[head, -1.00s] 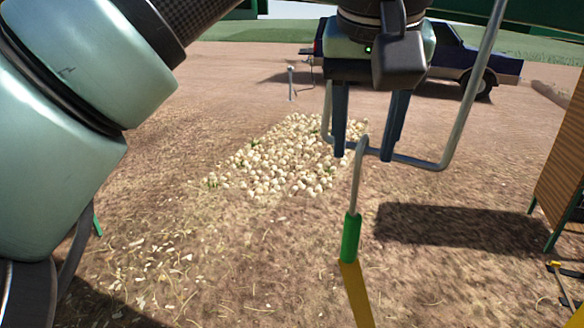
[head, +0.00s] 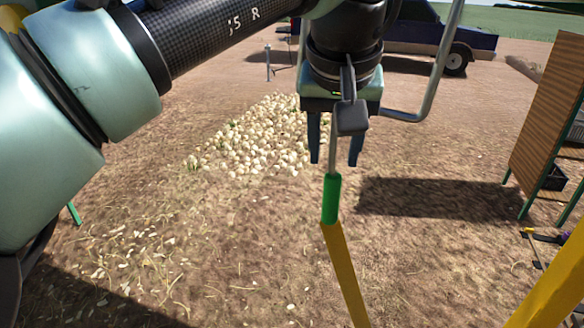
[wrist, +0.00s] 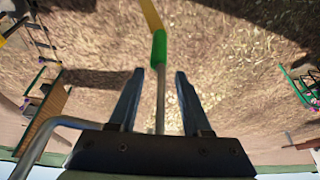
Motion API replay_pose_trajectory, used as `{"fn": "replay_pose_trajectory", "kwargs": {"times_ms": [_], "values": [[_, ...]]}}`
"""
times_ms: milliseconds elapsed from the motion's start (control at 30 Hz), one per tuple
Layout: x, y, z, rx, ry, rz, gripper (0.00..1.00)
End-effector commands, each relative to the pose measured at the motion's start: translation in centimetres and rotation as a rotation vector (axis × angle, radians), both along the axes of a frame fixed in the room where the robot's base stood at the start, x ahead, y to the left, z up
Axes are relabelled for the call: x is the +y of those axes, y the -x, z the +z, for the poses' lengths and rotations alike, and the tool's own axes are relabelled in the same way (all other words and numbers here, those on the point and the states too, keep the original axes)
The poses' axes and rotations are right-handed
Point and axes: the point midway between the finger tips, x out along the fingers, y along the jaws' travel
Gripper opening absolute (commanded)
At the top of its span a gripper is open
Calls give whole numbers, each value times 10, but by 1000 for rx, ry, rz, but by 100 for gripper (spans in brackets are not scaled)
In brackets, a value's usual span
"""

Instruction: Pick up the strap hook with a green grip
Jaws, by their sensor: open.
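The strap hook is a thin grey metal rod with a green grip (head: 331,198) and a yellow strap (head: 345,270) running down from it. The green grip also shows in the wrist view (wrist: 159,48), just beyond the fingertips. My gripper (head: 334,163) is open, pointing down, with its fingers on either side of the bare rod above the grip. In the wrist view my gripper (wrist: 160,72) has the rod between its two dark fingers, with a gap on both sides. The hook's upper end is hidden behind my wrist in the head view.
A bent grey metal bar (head: 430,85) passes close behind my wrist at the right. A wooden panel (head: 548,115) on green legs stands at the right. A pile of onions (head: 255,140) lies on the ground beyond, and a blue truck (head: 430,35) stands farther back.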

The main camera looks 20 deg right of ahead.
Motion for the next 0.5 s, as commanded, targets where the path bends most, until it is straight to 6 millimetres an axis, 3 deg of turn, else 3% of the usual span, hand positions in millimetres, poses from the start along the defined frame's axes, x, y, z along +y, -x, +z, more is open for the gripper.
{"fn": "replay_pose_trajectory", "kwargs": {"times_ms": [100, 367, 500], "values": [[-2, -4, -13, -1, 0, 0, 48], [-2, -5, -12, -1, 1, 0, 48], [-2, -5, -12, -1, 1, 0, 23]]}}
